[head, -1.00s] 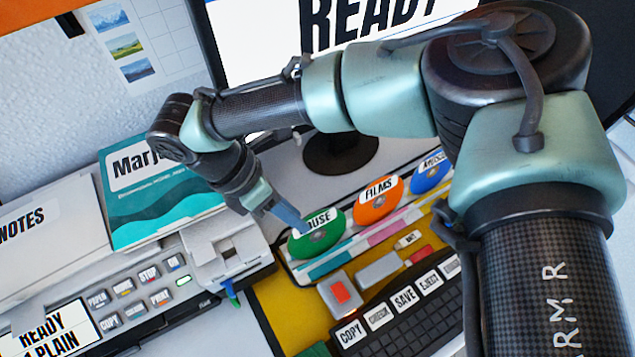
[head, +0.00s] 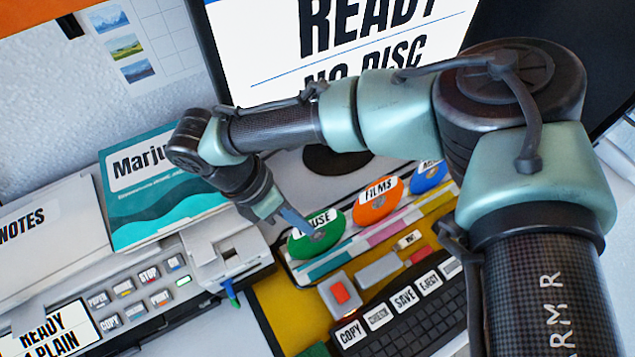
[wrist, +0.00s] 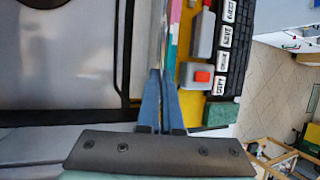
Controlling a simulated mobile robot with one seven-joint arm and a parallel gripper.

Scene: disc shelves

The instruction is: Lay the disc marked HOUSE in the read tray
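The green disc marked HOUSE (head: 322,240) stands in the disc rack (head: 345,249), first in the row, its label partly covered by my finger. My gripper (head: 306,230) reaches it from the upper left, fingertips at the label. In the wrist view the two blue fingers (wrist: 161,75) lie close together, pointing along the rack's edge. Whether the disc's rim is between them is too fine to tell. I cannot identify the read tray for sure in these views.
Orange FILMS (head: 378,203) and blue discs (head: 428,178) stand right of HOUSE. A keyboard (head: 405,320) and grey blocks lie in front. A grey machine (head: 225,250) with labelled buttons is left, a teal box (head: 160,200) behind it. The monitor (head: 330,60) reads READY, NO DISC.

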